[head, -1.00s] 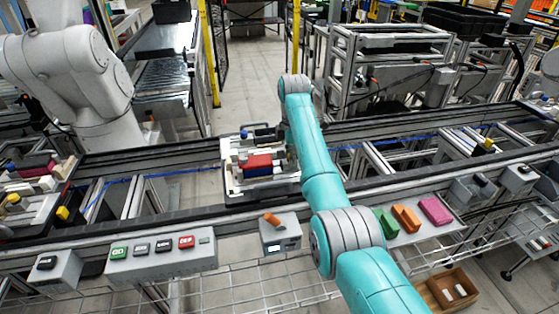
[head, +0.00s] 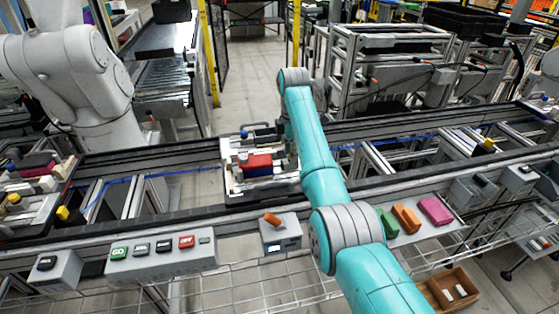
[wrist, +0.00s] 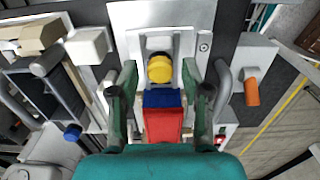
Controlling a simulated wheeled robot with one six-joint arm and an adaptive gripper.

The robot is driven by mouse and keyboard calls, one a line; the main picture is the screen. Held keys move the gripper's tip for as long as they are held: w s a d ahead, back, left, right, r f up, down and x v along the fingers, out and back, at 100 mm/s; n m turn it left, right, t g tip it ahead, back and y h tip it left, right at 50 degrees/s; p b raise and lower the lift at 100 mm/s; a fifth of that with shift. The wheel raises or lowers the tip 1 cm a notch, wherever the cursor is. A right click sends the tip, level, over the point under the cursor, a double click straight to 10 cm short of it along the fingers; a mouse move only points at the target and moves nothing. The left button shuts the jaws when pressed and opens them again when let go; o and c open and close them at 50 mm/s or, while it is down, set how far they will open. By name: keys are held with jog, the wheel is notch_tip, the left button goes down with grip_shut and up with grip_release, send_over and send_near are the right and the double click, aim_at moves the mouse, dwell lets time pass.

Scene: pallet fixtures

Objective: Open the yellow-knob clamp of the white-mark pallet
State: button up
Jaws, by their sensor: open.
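The pallet (head: 232,186) in mid-conveyor carries a red block (head: 258,164). In the wrist view, the yellow knob (wrist: 160,68) sits in a pale metal bracket, just beyond a blue piece (wrist: 163,98) and the red block (wrist: 162,125). My gripper (wrist: 158,76) is open, with one green finger on each side of the yellow knob and visible gaps between. I cannot tell its height above the knob. A blue knob (head: 243,134) shows at the pallet's back left. In the head view, my teal arm hides the gripper and yellow knob.
Another pallet with a yellow knob (head: 62,213) stands at the left, near a white robot arm (head: 75,80). A button box (head: 160,255) and a grey box with an orange handle (head: 272,219) line the front rail. Coloured blocks (head: 405,219) lie on a right-hand tray.

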jog(key=shift+r, duration=3.05)
